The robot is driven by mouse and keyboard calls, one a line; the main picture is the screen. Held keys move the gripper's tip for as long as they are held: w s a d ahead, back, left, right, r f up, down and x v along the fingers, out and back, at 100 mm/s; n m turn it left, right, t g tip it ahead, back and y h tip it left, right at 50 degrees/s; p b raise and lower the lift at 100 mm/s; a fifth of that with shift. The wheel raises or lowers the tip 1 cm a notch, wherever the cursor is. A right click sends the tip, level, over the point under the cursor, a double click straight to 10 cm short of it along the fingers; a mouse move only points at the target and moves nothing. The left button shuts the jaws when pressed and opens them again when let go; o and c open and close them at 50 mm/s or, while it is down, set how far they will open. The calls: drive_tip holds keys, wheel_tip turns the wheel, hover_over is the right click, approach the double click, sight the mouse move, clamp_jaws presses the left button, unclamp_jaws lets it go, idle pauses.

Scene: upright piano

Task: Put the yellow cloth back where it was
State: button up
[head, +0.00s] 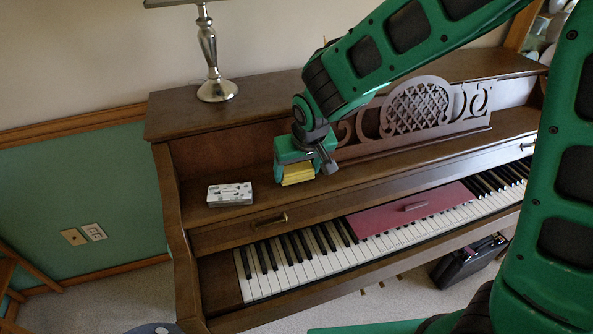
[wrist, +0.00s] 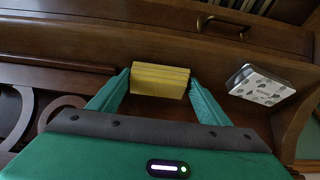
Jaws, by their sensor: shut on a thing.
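The yellow cloth (head: 297,174) is a small folded block between the fingers of my gripper (head: 303,170), over the piano's shelf beside the music stand. In the wrist view the yellow cloth (wrist: 160,80) shows its layered folds, with one finger of my gripper (wrist: 158,92) against each end. My gripper is shut on it. I cannot tell whether the cloth touches the shelf below. Part of the cloth is hidden by the gripper in the head view.
A small white patterned box (head: 230,194) lies on the shelf to the left. A dark pink cloth or folder (head: 412,208) with a grey item lies over the keys (head: 300,255). A silver lamp base (head: 217,90) stands on the piano top. The carved music stand (head: 420,108) is close right.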

drive_tip(key=shift+f, duration=0.25)
drive_tip(key=shift+f, duration=0.1)
drive_tip(key=o, duration=1)
drive_tip(key=v, duration=1.2)
drive_tip(key=shift+d, duration=0.1)
